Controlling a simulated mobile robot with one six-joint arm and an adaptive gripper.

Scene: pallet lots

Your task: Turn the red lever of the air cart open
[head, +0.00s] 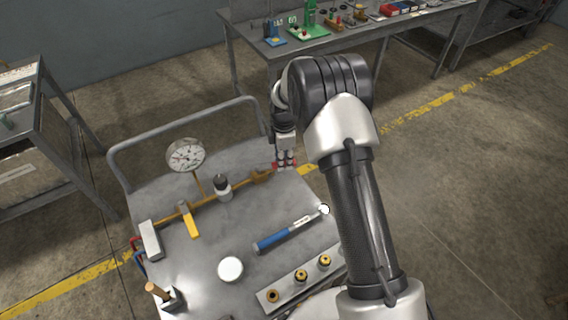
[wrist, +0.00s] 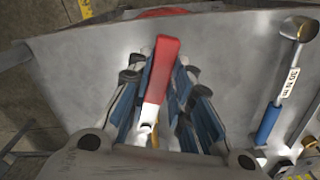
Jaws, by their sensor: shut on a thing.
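The air cart (head: 200,265) is a grey metal cart with a brass pipe line running across its top. The red lever (wrist: 162,65) shows in the wrist view as a red-sleeved handle with a bare metal lower end. It lies between the blue-padded fingers of my gripper (wrist: 155,92), which are shut on it. In the head view my gripper (head: 285,162) is at the right end of the pipe, near the cart's far right edge. Only small bits of red show there; my fingers hide most of the lever and its valve.
A pressure gauge (head: 186,155), a yellow lever (head: 188,220) and a dark-topped fitting (head: 222,188) stand along the pipe. A workbench (head: 350,38) stands behind.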

